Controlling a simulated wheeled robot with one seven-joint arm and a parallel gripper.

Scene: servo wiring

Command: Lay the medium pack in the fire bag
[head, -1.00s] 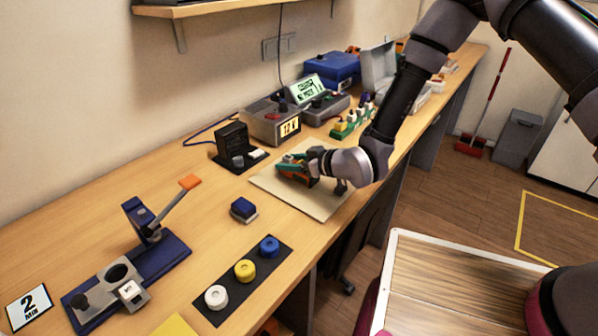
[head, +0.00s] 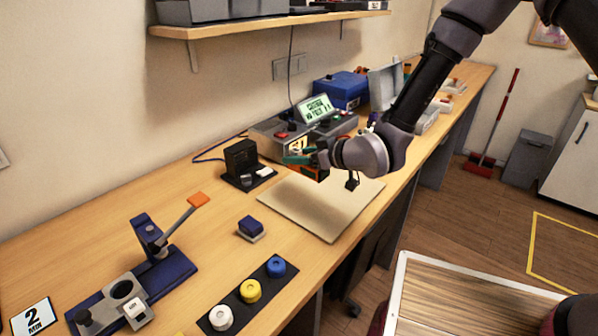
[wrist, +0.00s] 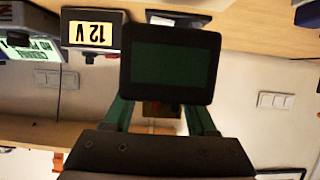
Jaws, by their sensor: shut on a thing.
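My gripper (head: 305,160) is shut on a dark block with a dark green face, which I take to be the medium pack (wrist: 170,68). In the wrist view it sits between the green fingers and hides much of what lies beyond. In the head view the gripper is raised above the back of a beige mat (head: 310,215), clear of it, with an orange and black part showing below the fingers. I cannot pick out the fire bag for certain; a grey case with a raised lid (head: 386,88) stands farther back on the bench.
A 12 V charger unit (head: 270,140) and a black stand (head: 241,160) are close behind the gripper. A blue box (head: 342,90) stands farther back. A blue press (head: 150,265), a small blue block (head: 250,228) and a strip with three round pieces (head: 250,290) lie nearer. The mat is bare.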

